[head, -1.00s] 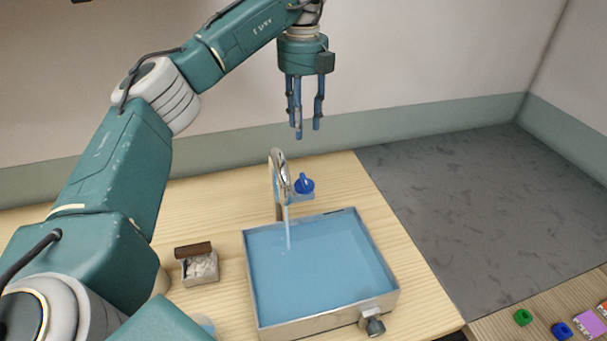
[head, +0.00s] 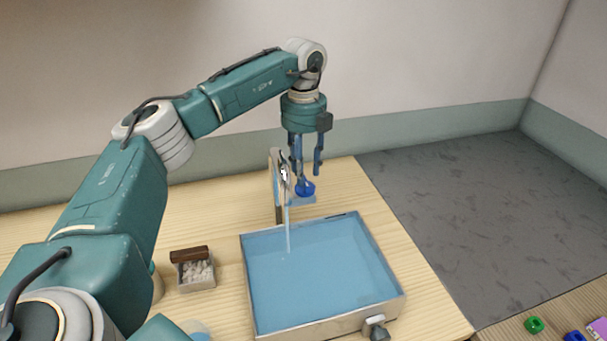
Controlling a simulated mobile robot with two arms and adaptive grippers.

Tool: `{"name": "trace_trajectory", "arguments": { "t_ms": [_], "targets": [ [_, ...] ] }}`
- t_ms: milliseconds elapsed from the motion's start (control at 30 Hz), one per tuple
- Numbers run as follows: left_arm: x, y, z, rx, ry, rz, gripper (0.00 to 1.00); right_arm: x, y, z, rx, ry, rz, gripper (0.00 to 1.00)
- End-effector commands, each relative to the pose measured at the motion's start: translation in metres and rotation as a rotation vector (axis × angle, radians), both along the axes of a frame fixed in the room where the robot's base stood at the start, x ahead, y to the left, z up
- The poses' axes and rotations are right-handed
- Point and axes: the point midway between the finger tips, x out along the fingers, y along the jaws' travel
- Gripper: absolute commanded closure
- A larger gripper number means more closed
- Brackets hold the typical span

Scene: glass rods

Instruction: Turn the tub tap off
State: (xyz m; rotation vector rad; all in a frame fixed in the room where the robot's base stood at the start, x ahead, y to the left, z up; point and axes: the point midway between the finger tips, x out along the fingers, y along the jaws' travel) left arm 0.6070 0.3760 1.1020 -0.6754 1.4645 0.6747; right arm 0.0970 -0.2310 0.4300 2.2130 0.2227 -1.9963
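The tub (head: 350,325) is a shallow metal-walled tray full of blue water on the wooden table. Its tap (head: 285,178) is a curved silver spout at the back edge, and a thin stream of water (head: 288,235) runs from it into the tub. The blue tap handle (head: 306,190) sits just right of the spout. My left gripper (head: 304,172) points straight down over the handle with its fingers apart. Its fingertips are close to the handle; I cannot tell whether they touch it. My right gripper is not in view.
A small box of white pieces with a brown block (head: 195,268) stands left of the tub. A grey valve (head: 376,328) sticks out at the tub's front right. A green piece (head: 534,325) lies on another wooden surface at lower right.

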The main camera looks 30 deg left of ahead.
Motion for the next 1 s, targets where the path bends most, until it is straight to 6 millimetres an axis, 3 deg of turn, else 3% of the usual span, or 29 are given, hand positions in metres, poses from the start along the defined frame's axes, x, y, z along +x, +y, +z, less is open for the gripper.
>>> {"name": "trace_trajectory", "arguments": {
  "t_ms": [233, 567, 767, 1000],
  "targets": [
    [-0.001, 0.000, -0.027, 0.001, 0.001, 0.000, 0.62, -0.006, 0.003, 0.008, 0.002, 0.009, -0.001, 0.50],
    [0.000, 0.000, -0.032, 0.001, -0.001, 0.000, 0.62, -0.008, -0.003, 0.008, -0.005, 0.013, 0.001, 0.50],
    [0.000, 0.000, -0.032, 0.001, -0.001, 0.000, 1.00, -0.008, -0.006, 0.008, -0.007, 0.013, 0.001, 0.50],
    [0.000, 0.000, -0.031, 0.001, -0.001, -0.007, 1.00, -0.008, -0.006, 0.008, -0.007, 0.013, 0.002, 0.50]
  ]
}}
